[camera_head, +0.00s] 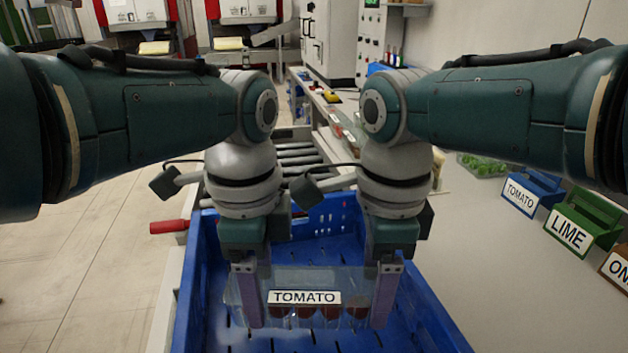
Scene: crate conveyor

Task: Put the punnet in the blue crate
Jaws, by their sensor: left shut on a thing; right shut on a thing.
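The punnet (305,284) is a clear plastic tray with a white TOMATO label and several dark red tomatoes showing below it. My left gripper (250,312) is shut on its left end. My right gripper (382,312) is shut on its right end. The punnet is held between both grippers, roughly level, over the inside of the blue crate (192,285). Whether its underside touches the crate floor cannot be told. The crate floor around it looks empty. My arms hide part of the crate's far side.
Roller conveyor (295,158) runs behind the crate. On the right, a pale counter (490,270) bears a blue TOMATO holder (533,190), a green LIME holder (583,222) and a punnet of green fruit (482,164). A red handle (169,227) sticks out left of the crate.

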